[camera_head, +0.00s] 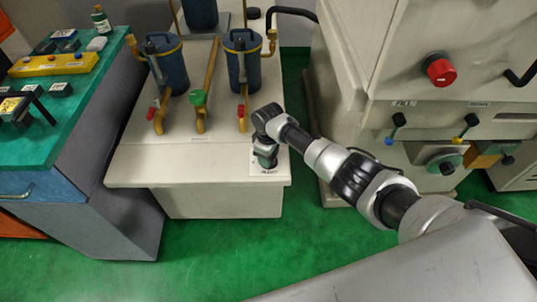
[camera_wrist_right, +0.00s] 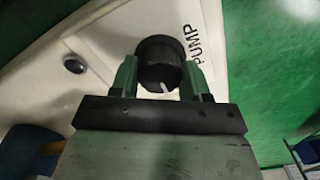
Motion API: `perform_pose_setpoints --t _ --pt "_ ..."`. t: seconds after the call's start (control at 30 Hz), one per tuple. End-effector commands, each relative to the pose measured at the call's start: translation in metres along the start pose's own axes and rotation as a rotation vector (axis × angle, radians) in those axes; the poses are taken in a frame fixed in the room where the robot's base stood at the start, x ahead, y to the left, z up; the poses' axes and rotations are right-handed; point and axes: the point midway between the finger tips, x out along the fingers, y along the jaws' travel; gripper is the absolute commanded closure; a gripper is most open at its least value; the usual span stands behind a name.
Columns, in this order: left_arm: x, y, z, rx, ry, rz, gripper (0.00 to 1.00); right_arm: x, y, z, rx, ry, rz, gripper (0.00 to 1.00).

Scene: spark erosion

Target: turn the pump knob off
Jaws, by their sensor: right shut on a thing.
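The pump knob (camera_wrist_right: 160,62) is black and round with a white pointer mark. It sits on a white plate (camera_wrist_right: 110,32) lettered "PUMP" in the right wrist view. My right gripper (camera_wrist_right: 160,78) is shut on the knob, with one green finger on each side. The knob's pointer mark faces towards the gripper's palm. In the head view my right gripper (camera_head: 265,158) reaches down to the front right corner of the white pump cabinet (camera_head: 215,185), and it hides the knob there. My left gripper is not in view.
Two blue filter canisters (camera_head: 243,68) with brass pipes and red valve handles (camera_head: 153,113) stand behind on the cabinet. A machine with a red knob (camera_head: 439,70) stands to the right, and a green-topped bench (camera_head: 85,85) to the left.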

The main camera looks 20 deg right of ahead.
Motion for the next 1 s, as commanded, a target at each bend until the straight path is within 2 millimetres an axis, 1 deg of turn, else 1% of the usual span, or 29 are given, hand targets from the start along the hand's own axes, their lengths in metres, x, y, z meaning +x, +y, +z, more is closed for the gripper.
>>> perform_pose_setpoints --t 0.2,0.67,0.7,0.77,0.8,0.83,0.87,1.0 --pt "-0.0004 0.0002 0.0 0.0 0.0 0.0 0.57 -0.0006 -0.0001 -0.0006 -0.049 0.003 -0.001 0.77" --pt "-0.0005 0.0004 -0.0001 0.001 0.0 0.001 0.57 -0.0009 0.0001 -0.0007 -0.062 0.002 0.001 0.77" --pt "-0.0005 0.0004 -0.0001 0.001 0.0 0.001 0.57 -0.001 0.0002 -0.0007 -0.062 0.002 0.001 0.49" --pt "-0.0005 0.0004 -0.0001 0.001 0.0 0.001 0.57 -0.0009 0.0002 -0.0007 -0.061 0.002 0.001 0.4" --pt "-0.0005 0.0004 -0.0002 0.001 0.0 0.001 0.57 -0.0009 0.0002 -0.0007 -0.061 0.002 0.001 0.34" --pt "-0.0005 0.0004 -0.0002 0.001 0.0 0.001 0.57 -0.0008 0.0002 -0.0006 -0.061 0.002 0.001 0.29" --pt "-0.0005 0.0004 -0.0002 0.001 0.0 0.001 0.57 -0.0007 0.0001 -0.0006 -0.061 0.002 0.001 0.28" --pt "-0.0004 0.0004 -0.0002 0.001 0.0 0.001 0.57 -0.0005 0.0001 -0.0004 -0.06 0.001 0.001 0.28"
